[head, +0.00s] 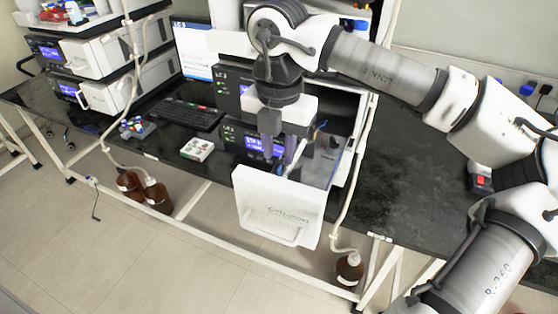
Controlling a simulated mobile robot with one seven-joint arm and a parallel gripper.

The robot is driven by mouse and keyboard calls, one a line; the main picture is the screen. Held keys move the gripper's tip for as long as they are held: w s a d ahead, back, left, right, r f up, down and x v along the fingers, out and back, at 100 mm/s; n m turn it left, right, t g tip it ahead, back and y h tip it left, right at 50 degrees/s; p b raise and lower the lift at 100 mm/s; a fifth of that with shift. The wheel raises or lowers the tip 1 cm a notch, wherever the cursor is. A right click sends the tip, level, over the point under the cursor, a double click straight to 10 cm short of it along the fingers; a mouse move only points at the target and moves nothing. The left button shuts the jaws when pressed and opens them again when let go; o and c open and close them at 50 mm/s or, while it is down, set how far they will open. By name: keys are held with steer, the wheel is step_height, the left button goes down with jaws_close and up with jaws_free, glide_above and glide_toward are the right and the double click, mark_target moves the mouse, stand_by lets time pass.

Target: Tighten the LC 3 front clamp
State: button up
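The LC 3 stack (229,101) stands at the middle of the bench, with a lit blue-violet display (255,144) low on its front. A white front door panel (280,210) with a handle is swung open and hangs out past the bench's front edge. My gripper (279,152) points down in front of the stack, above and behind the open panel. Its dark fingers overlap the open compartment in the picture. The front clamp cannot be made out; it is small or hidden by my gripper. Whether the fingers touch or hold anything is unclear.
A second instrument stack (110,75) stands at the left. Brown bottles (158,196) sit below, with tubing running up.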

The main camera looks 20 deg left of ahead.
mark_target(279, 167)
steer(key=shift+f+p, duration=0.4)
steer(key=shift+f, duration=2.1)
jaws_close()
